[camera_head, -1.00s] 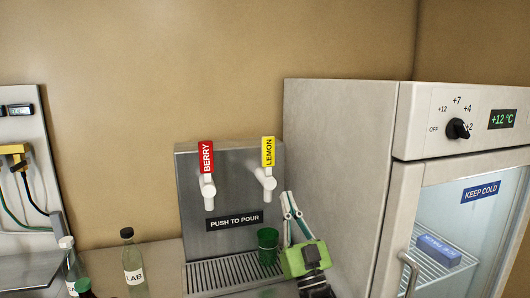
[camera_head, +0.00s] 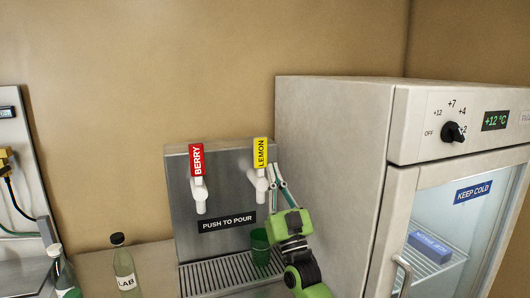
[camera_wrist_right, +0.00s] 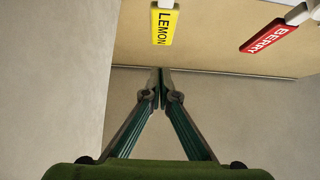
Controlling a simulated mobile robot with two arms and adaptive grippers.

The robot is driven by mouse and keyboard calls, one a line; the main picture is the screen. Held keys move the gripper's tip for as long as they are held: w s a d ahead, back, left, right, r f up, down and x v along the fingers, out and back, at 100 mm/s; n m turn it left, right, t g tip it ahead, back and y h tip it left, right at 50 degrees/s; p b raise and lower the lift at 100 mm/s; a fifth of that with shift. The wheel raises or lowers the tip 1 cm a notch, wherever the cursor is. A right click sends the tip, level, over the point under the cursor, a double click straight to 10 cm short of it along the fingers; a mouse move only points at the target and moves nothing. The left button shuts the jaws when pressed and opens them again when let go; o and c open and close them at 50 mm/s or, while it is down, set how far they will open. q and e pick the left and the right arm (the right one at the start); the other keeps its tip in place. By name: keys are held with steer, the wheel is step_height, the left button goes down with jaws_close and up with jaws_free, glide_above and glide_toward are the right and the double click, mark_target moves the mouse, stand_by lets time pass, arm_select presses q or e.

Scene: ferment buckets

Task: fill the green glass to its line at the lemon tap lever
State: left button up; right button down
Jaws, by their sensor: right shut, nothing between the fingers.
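The green glass (camera_head: 260,246) stands upright on the drip tray (camera_head: 225,275) below the lemon tap; its fill level and line are too small to tell. The yellow lemon tap lever (camera_head: 261,153) stands upright above its white spout and also shows in the right wrist view (camera_wrist_right: 164,24). My right gripper (camera_head: 276,172) is shut and empty, its fingertips just right of the lemon tap, beside the base of the lever. In the wrist view its fingertips (camera_wrist_right: 161,84) meet below the lemon lever, and I cannot tell if they touch the tap. My left gripper is out of view.
The red berry lever (camera_head: 197,160) is left of the lemon one, on the same steel dispenser (camera_head: 217,185). A tall fridge (camera_head: 335,150) stands close on the right. Bottles (camera_head: 123,264) stand on the counter at left.

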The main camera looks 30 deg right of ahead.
mark_target(262, 144)
steer(key=shift+w+d+r+p, duration=0.3)
steer(key=shift+w+r, duration=0.1)
steer(key=shift+w, duration=0.7)
steer(key=shift+w+d+r+p, duration=0.3)
steer(key=shift+w+r, duration=0.15)
steer(key=shift+w, duration=0.6)
steer(key=shift+w+d+r+p, duration=0.2)
steer(key=shift+w+r+p, duration=0.15)
steer(key=shift+w, duration=0.75)
